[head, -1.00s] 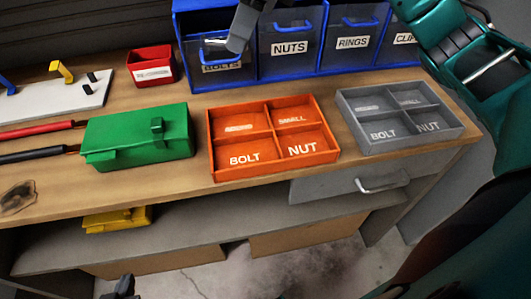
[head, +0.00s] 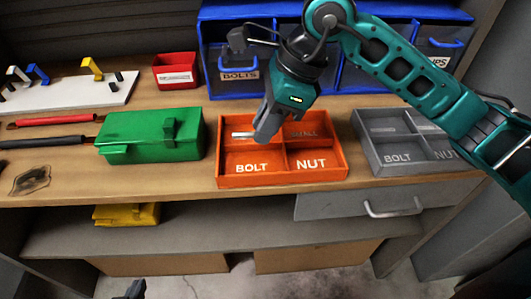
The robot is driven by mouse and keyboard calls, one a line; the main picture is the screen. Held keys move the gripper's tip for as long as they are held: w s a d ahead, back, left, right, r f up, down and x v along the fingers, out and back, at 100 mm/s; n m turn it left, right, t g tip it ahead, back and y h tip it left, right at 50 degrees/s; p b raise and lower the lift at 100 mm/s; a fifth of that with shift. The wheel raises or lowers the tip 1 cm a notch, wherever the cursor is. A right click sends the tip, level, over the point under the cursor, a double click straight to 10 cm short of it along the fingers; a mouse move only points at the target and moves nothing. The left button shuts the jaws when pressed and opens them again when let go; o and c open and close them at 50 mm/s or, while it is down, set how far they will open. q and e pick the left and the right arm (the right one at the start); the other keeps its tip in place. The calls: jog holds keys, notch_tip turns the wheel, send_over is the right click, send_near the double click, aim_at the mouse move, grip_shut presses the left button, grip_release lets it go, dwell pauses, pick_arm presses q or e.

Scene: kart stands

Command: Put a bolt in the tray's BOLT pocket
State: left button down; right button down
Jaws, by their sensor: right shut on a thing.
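The orange tray (head: 283,180) stands on the workbench. It has several pockets; its front left one is marked BOLT (head: 252,167) and its front right one NUT. My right gripper (head: 264,136) is over the tray's back left pocket, pointing down, behind the BOLT pocket. It is shut on what looks like a silver bolt (head: 242,134), which sticks out to the left of the fingers. The gap between bolt and tray cannot be judged. A dark tip at the lower edge looks like my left gripper (head: 130,290); its jaws cannot be made out.
A grey tray (head: 376,166) with BOLT and NUT pockets stands at right, partly behind my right arm. The blue drawer unit (head: 290,12) with a BOLTS drawer (head: 239,75) stands behind. A green box (head: 150,138) is left of the orange tray, a red bin (head: 176,72) farther back.

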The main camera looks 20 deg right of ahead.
aim_at(258, 166)
notch_tip(258, 166, down, 7)
jog(key=shift+f, duration=0.2)
dwell(0.3)
jog(key=shift+f+b, duration=0.15)
jog(key=shift+b, duration=0.2)
jog(key=c, duration=1.3)
grip_release()
jog(key=shift+o, duration=0.2)
